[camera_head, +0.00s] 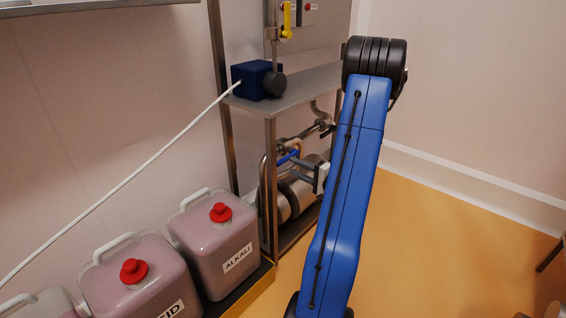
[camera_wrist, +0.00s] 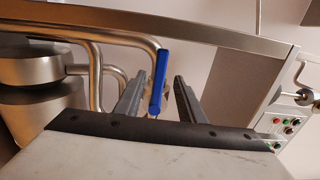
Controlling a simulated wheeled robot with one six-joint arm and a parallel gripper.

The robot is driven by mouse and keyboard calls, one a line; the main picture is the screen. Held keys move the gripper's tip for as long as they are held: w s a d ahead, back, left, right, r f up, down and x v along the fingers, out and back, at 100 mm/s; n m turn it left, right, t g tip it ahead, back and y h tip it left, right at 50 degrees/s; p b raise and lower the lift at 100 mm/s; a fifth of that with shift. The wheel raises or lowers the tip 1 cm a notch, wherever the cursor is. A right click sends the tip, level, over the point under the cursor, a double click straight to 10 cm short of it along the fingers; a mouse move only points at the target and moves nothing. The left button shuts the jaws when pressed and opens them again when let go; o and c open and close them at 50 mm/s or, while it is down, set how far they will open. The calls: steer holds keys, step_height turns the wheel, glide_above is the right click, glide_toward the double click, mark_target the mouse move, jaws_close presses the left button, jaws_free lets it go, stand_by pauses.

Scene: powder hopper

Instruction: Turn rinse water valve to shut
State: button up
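A blue valve lever (camera_head: 288,157) is on the steel pipework under the shelf in the head view. In the wrist view the blue lever (camera_wrist: 160,82) runs lengthwise between my two fingers, beside a bent steel pipe. My gripper (camera_wrist: 160,84) is open, with a visible gap between the lever and the right finger. The left finger is closer to the lever; whether it touches cannot be told. In the head view my gripper (camera_head: 305,172) is small beside the pipework, partly behind my blue arm. No label naming the valve is readable.
A steel shelf (camera_head: 300,88) is above the pipework and carries a dark blue box (camera_head: 252,80). A yellow lever (camera_head: 287,20) is higher up. Canisters with red caps, including ALKALI (camera_head: 215,245), stand at left. A button panel (camera_wrist: 288,128) is at right in the wrist view.

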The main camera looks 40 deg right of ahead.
mark_target(285, 162)
steer(key=w, duration=0.7)
steer(key=shift+w+a, duration=0.1)
steer(key=shift+a, duration=0.2)
jaws_close()
